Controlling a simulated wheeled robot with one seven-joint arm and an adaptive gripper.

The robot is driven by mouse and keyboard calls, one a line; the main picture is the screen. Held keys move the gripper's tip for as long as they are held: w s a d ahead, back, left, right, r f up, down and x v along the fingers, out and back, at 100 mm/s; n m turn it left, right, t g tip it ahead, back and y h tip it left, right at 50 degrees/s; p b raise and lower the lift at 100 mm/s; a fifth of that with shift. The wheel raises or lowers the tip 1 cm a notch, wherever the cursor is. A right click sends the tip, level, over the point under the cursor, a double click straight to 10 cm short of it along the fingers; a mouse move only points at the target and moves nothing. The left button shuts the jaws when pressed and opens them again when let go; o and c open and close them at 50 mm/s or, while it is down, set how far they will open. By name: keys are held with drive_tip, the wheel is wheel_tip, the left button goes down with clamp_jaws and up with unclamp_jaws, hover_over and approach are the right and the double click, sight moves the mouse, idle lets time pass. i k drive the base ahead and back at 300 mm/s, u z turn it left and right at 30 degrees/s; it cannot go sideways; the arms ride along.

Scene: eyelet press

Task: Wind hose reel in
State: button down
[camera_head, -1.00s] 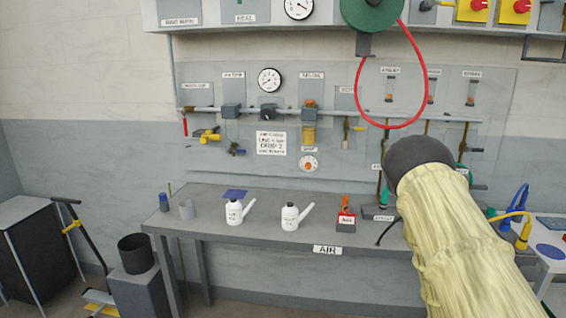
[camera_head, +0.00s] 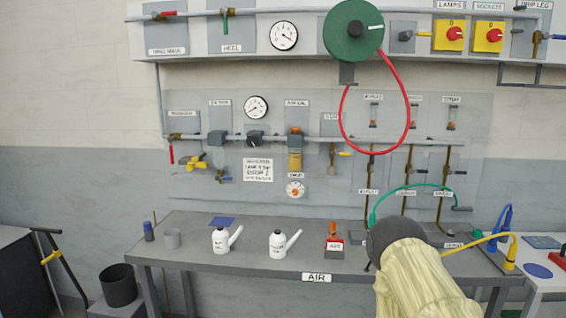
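The hose reel (camera_head: 353,30) is a green disc mounted at the upper middle of the wall panel, with a small pale handle on its right side. A red hose (camera_head: 408,118) hangs from it in a long loop down over the lower panel. My arm, in a pale yellow sleeve with a dark rounded end, comes up from the lower right over the bench, well below the reel. The fingers of my gripper do not show.
The grey bench (camera_head: 190,250) holds two white oil cans (camera_head: 221,240), a red-labelled block (camera_head: 334,245) and cups. A green hose (camera_head: 415,187) arches behind my arm. Gauges, valves and pipes cover the panel. Red knobs (camera_head: 454,34) sit right of the reel. The wall at left is bare.

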sight(353, 31)
drive_tip(key=u, duration=0.5)
drive_tip(key=k, duration=0.55)
drive_tip(key=u, duration=0.9)
drive_tip(key=i, duration=0.75)
drive_tip(key=z, duration=0.95)
drive_tip(key=i, duration=0.7)
drive_tip(key=z, duration=0.8)
